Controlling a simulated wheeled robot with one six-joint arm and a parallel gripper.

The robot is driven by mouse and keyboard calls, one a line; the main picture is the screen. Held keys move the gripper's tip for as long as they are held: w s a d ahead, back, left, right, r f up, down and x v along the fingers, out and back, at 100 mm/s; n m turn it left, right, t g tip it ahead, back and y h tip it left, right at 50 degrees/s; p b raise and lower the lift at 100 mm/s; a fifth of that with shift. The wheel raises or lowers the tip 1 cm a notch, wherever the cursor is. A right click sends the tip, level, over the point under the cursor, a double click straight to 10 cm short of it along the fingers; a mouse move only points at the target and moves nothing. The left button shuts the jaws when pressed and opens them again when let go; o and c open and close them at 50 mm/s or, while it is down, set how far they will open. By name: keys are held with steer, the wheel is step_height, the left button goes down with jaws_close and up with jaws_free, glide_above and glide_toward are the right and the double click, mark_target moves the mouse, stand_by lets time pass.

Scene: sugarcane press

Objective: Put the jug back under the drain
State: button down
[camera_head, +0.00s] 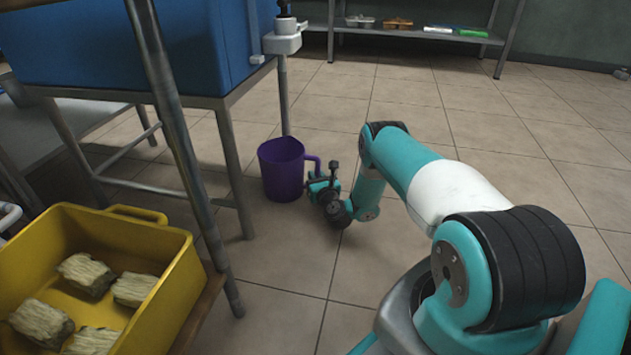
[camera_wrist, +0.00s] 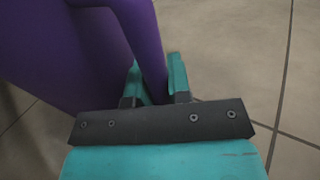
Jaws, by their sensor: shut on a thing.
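The purple jug (camera_head: 282,171) stands upright at floor level beside the press frame in the head view, with its handle toward the right. My gripper (camera_head: 318,186) is at the handle, on the jug's right side. In the wrist view the two teal fingers of my gripper (camera_wrist: 158,82) are shut on the purple handle (camera_wrist: 147,45), and the jug's body (camera_wrist: 70,55) fills the upper left. The drain is not clearly visible; a small grey fitting (camera_head: 283,42) sits on the blue press's corner above the jug. I cannot tell whether the jug's base touches the floor.
The blue press body (camera_head: 130,50) rests on a metal frame with legs (camera_head: 235,170) left of the jug. A yellow crate (camera_head: 165,235) with several pale blocks is at lower left. A metal shelf (camera_head: 420,35) stands at the back. The tiled floor (camera_head: 540,150) to the right is clear.

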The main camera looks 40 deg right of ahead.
steer(key=c, duration=1.4)
jaws_free()
steer(key=shift+f, duration=0.1)
steer(key=shift+c, duration=0.2)
steer(key=o, duration=0.4)
